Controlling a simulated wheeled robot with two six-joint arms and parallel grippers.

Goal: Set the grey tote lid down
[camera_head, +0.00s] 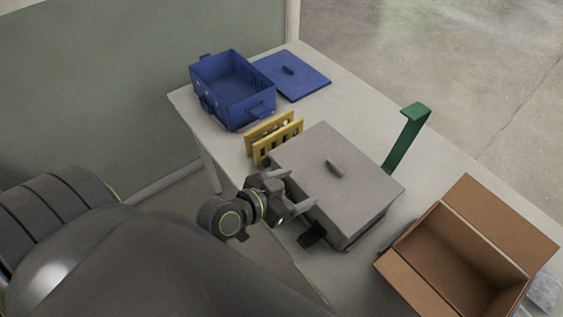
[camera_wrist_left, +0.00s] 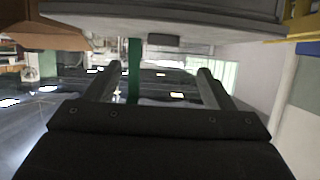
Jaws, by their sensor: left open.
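The grey tote lid (camera_head: 365,190) lies flat on top of the grey tote (camera_head: 352,242), with its small handle (camera_head: 335,167) facing up. The lid covers the tote's inside. I cannot tell whether it sits exactly square on the rim. My left gripper (camera_head: 301,186) is open and empty at the lid's near left edge, apart from the handle. In the left wrist view the two fingers (camera_wrist_left: 158,80) are spread with nothing between them, and the lid's handle (camera_wrist_left: 163,40) shows beyond them. My right gripper is not in view.
A blue tote (camera_head: 232,92) stands at the far left of the table, with a blue lid (camera_head: 291,77) beside it. A yellow rack (camera_head: 272,138) stands between the totes. A green upright stand (camera_head: 405,140) is behind the grey tote. An open cardboard box (camera_head: 465,250) is at right.

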